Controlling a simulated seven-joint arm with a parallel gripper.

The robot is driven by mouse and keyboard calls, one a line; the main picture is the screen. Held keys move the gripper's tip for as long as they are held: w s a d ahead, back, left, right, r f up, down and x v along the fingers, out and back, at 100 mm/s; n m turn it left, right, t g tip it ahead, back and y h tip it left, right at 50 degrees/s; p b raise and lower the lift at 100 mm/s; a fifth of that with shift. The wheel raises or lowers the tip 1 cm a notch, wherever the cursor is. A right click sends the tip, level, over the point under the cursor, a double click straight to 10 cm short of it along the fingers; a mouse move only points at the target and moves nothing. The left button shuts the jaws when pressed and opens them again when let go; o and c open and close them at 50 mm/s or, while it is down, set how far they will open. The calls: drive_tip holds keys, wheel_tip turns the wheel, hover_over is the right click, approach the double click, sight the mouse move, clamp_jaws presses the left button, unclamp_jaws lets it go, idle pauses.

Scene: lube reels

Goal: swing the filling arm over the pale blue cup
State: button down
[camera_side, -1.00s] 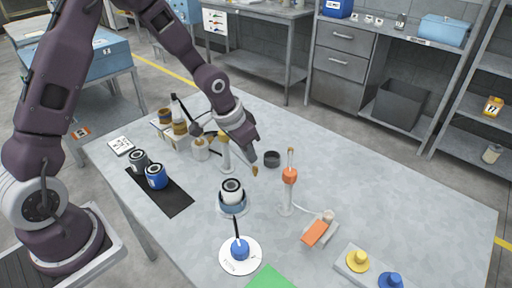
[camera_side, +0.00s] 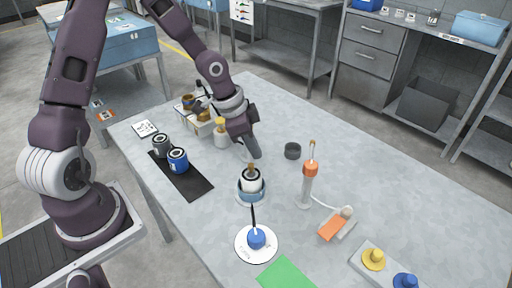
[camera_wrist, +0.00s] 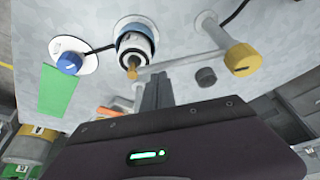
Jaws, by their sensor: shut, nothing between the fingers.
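The pale blue cup (camera_side: 251,196) stands mid-table with a white, dark-topped reel (camera_side: 250,181) in it. In the wrist view the cup (camera_wrist: 134,27) shows at the top. The filling arm (camera_wrist: 190,60) is a pale bar reaching from a yellow-capped pivot (camera_wrist: 243,60) to a brass nozzle (camera_wrist: 132,68), which appears over the reel. In the side view the nozzle (camera_side: 250,168) is just above the cup; my gripper hides most of the post. My gripper (camera_side: 255,156) is shut and empty, its fingers (camera_wrist: 156,84) close beside the bar near the nozzle. I cannot tell whether they touch.
A dark ring (camera_side: 292,150) and an orange-topped post (camera_side: 308,180) stand to the right. A blue knob on a white disc (camera_side: 256,238) and a green sheet (camera_side: 285,275) lie in front. Two reels stand on a black mat (camera_side: 190,186) at left.

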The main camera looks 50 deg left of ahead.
idle(0.3)
wheel_tip(320, 180, up, 10)
drive_tip(key=s+d+r+n+t+y, duration=0.1)
drive_tip(key=s+r+n, duration=0.2)
drive_tip(key=s, duration=0.8)
drive_tip(key=s+d+r+n+t+y, duration=0.1)
drive_tip(key=s+r+n, duration=0.3)
drive_tip(key=s+r, duration=0.3)
drive_tip(key=s, duration=0.5)
drive_tip(key=shift+s, duration=0.25)
drive_tip(key=shift+a+r, duration=0.1)
drive_tip(key=shift+r, duration=0.05)
idle(0.3)
